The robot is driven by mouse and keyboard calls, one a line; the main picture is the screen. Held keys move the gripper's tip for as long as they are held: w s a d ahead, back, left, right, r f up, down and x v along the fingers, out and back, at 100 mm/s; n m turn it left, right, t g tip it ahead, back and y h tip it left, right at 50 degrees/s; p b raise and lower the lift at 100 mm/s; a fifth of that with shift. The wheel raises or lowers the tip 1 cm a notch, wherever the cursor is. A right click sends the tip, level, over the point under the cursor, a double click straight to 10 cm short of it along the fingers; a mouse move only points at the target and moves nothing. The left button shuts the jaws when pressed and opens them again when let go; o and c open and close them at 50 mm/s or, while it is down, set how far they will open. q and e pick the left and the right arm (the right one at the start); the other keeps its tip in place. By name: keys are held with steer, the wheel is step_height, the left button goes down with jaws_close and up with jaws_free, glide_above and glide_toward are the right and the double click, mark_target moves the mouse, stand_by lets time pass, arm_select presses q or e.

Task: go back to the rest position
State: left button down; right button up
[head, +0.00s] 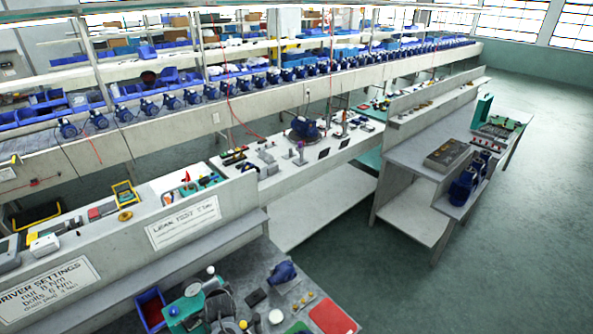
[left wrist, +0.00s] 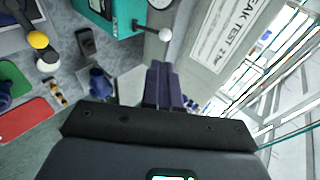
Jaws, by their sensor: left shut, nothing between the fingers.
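My left gripper (left wrist: 162,70) shows in the left wrist view with its two dark fingers together and nothing between them. It is above the near bench, close to a teal box (left wrist: 105,18) and a white ball knob (left wrist: 165,35). A dark shape at the bottom of the head view, beside the teal box (head: 184,312), may be this gripper; I cannot tell for sure. A blue pump (head: 283,272) sits on the near bench, apart from the fingers, and it also shows in the left wrist view (left wrist: 98,84). My right gripper is in neither view.
A blue bin (head: 150,309), a red mat (head: 333,316) and a green mat (head: 299,328) lie on the near bench. A raised shelf with a leak test sign (head: 183,222) runs behind it. Open floor (head: 500,235) lies to the right.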

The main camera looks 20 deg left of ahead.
arm_select(q)
steer(key=s+d+f+m+g+h+p, duration=0.15)
steer(key=s+f, duration=0.25)
steer(key=s, duration=0.5)
steer(key=s+d+f+p, duration=0.2)
steer(key=s+f, duration=0.3)
steer(key=s, duration=0.3)
steer(key=s+d+r+n+g+h+p, duration=0.1)
steer(key=s+d+r+n+h, duration=0.1)
steer(key=s+d+r, duration=0.5)
steer(key=s+d+r+n+g+h+p, duration=0.1)
steer(key=s+d+r+n+h, duration=0.2)
steer(key=r, duration=0.9)
steer(key=shift+s+d+n+h, duration=0.35)
steer(key=shift+s+d+n, duration=0.6)
steer(key=shift+s+d, duration=1.65)
steer(key=shift+s+a+g, duration=0.25)
steer(key=shift+s+a, duration=0.15)
steer(key=shift+a, duration=0.05)
